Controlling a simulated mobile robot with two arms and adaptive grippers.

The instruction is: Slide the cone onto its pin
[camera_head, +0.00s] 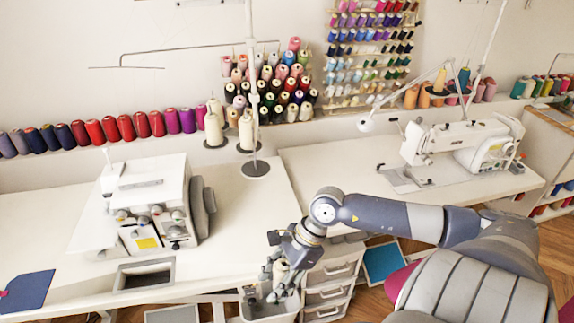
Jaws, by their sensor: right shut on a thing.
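My right gripper (280,283) is low in the middle of the view, above a white bin (286,314) at the table's front edge. It is shut on a pale cream thing (281,268), mostly hidden by the fingers, which looks like the cone. Behind the overlock machine is a thread stand (255,168) with a tall pole and a dark round base. Two cream cones stand upright on dark discs there, one at the left (214,128) and one at the right (246,132). I cannot make out a bare pin for certain. My left gripper is not in view.
The white overlock machine (142,200) stands on the left table, right of a blue cloth (27,291). A sewing machine (465,143) is on the right table. Bare tabletop (250,220) lies between gripper and stand. White drawers (332,281) stand beside the gripper.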

